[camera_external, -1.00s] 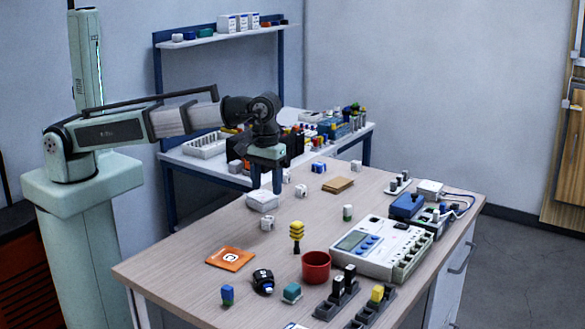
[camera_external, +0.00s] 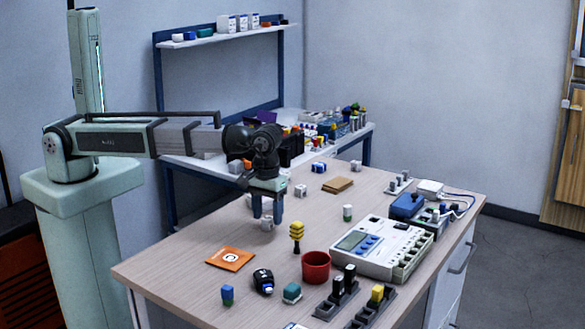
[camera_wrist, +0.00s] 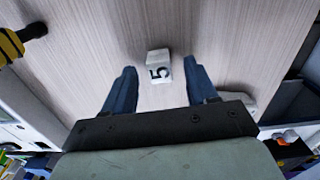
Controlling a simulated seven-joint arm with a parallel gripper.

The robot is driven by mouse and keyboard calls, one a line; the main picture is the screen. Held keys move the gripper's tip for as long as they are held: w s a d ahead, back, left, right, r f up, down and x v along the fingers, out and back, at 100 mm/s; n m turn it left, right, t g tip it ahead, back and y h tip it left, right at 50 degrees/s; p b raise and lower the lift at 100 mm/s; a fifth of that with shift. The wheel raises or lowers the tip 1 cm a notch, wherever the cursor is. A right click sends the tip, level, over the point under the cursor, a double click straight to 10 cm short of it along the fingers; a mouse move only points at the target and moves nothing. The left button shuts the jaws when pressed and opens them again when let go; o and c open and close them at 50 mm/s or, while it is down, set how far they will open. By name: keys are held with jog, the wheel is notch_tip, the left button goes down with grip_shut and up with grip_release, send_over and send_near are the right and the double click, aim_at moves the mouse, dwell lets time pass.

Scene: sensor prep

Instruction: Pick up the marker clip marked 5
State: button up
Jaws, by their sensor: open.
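The marker clip marked 5 is a small white block (camera_wrist: 158,66) with a black 5 on its face, lying on the table in the wrist view. In the external view my gripper (camera_external: 267,211) points down just over a small white block (camera_external: 267,224), which appears to be the same clip. The fingers partly overlap it there, and I cannot tell the exact height gap.
A yellow-and-black stacked piece (camera_external: 296,232) stands close by at the front right. Another white block (camera_external: 300,191) lies behind to the right. An orange card (camera_external: 230,259), a red cup (camera_external: 316,267) and a white meter box (camera_external: 368,248) are further off. Bare table lies around the clip.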

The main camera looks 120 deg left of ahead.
jog(key=shift+f, duration=0.2)
grip_shut()
dwell(0.4)
jog(key=shift+r, duration=0.1)
